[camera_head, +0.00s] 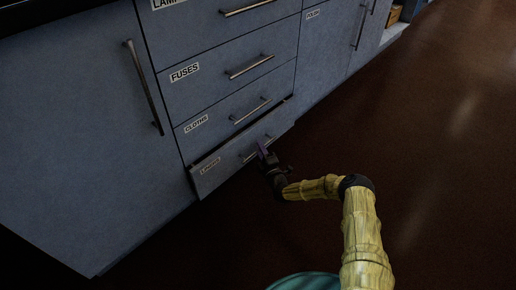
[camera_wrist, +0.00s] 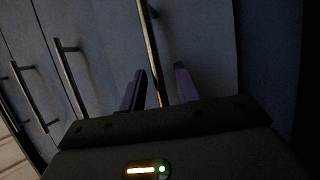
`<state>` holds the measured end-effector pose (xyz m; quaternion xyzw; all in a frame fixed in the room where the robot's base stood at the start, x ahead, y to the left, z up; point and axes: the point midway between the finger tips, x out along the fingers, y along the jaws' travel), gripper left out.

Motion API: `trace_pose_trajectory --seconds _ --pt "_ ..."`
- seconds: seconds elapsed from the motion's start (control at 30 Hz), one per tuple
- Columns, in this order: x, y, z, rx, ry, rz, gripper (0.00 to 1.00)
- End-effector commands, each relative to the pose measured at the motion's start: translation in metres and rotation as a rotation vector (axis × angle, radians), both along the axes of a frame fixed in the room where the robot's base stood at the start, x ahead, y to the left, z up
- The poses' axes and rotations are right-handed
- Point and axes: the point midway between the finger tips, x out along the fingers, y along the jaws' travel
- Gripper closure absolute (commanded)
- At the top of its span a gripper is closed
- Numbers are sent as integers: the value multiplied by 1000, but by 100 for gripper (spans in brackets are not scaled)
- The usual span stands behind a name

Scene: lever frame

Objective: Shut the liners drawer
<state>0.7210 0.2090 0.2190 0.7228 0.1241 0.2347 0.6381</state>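The liners drawer (camera_head: 228,172) is the lowest drawer of the grey-blue cabinet. It stands slightly open, its front jutting out, with a dark gap along its top edge. Its bar handle (camera_head: 249,156) is partly hidden by my gripper (camera_head: 263,148). My gripper is at the right part of that handle. In the wrist view, my gripper (camera_wrist: 160,88) has its two purple fingers apart, with a bar handle (camera_wrist: 151,50) running between them. I cannot tell whether either finger touches the bar.
Above are the cloths drawer (camera_head: 236,115) and the fuses drawer (camera_head: 228,75), both looking shut. A cabinet door (camera_head: 80,130) with a long handle is at the left. The dark brown floor (camera_head: 440,150) is clear at the right.

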Motion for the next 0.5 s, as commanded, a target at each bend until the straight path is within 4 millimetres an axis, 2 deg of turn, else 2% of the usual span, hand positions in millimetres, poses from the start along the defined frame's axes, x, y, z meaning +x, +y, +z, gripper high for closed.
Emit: trace_pose_trajectory --seconds 0.33,0.5 --pt "2 2 1 0 0 0 70" --pt "1 2 1 0 1 0 100"
